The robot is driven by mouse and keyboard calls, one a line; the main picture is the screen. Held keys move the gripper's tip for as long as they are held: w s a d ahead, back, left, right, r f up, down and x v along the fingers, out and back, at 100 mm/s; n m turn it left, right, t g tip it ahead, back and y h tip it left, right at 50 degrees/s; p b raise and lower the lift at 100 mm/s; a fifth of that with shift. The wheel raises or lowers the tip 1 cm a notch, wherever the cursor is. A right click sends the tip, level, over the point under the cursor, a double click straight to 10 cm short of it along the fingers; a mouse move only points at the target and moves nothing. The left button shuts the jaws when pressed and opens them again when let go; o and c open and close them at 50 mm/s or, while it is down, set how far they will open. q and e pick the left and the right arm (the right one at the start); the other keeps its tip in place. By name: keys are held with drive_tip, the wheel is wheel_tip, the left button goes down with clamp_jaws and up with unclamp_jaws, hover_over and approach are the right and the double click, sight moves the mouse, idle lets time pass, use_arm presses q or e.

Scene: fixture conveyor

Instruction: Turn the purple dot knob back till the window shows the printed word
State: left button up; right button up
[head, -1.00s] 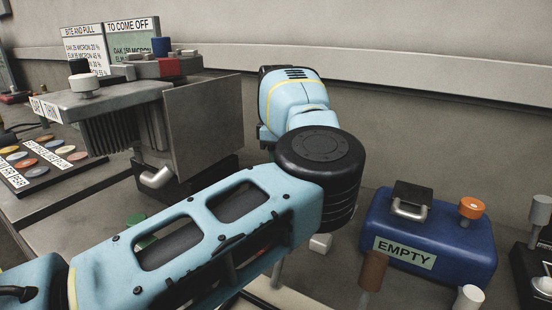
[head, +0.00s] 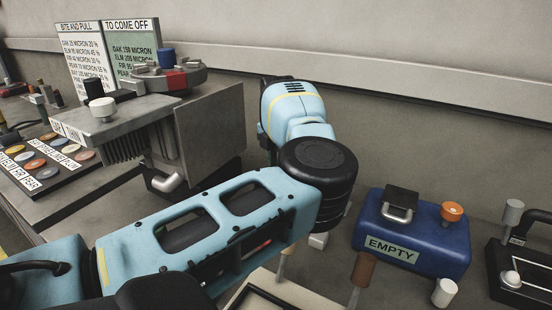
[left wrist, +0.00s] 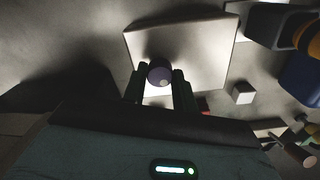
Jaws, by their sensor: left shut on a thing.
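The purple knob (left wrist: 158,68) shows in the left wrist view, with a pale dot on its lower right side. It stands in front of a pale, square-looking panel (left wrist: 205,45). My left gripper (left wrist: 159,88) is shut on the knob, one dark finger on each side. In the head view my left arm spans the middle and hides its gripper and the knob. I cannot make out the window or a printed word. My right gripper is in neither view.
A blue box (head: 451,240) marked EMPTY, with an orange knob (head: 452,211), stands at the right. A grey machine with an upright plate (head: 209,130) stands behind my left arm. Two printed boards (head: 108,60) stand at the back left. A small white cube (left wrist: 243,93) is near the panel.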

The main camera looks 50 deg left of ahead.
use_arm(q)
drive_tip(key=n, duration=0.1)
drive_tip(key=n+p, duration=0.1)
drive_tip(key=n, duration=0.1)
drive_tip(key=shift+r+n, duration=0.2)
drive_tip(key=shift+n, duration=0.1)
drive_tip(key=shift+n+p, duration=0.5)
drive_tip(key=shift+n, duration=0.5)
drive_tip(key=n, duration=0.2)
drive_tip(key=shift+n+p, duration=0.3)
drive_tip(key=n, duration=1.1)
drive_tip(key=shift+f, duration=0.1)
drive_tip(key=n, duration=0.6)
drive_tip(key=shift+a+b, duration=0.1)
drive_tip(key=shift+b, duration=0.2)
drive_tip(key=n+b, duration=0.1)
drive_tip(key=n, duration=0.4)
drive_tip(key=shift+n, duration=0.3)
drive_tip(key=n+b, duration=0.1)
drive_tip(key=n, duration=0.4)
drive_tip(key=shift+n, duration=0.3)
drive_tip(key=n+b, duration=0.1)
drive_tip(key=n, duration=0.4)
drive_tip(key=n+b, duration=0.1)
drive_tip(key=n, duration=0.3)
drive_tip(key=shift+n, duration=0.5)
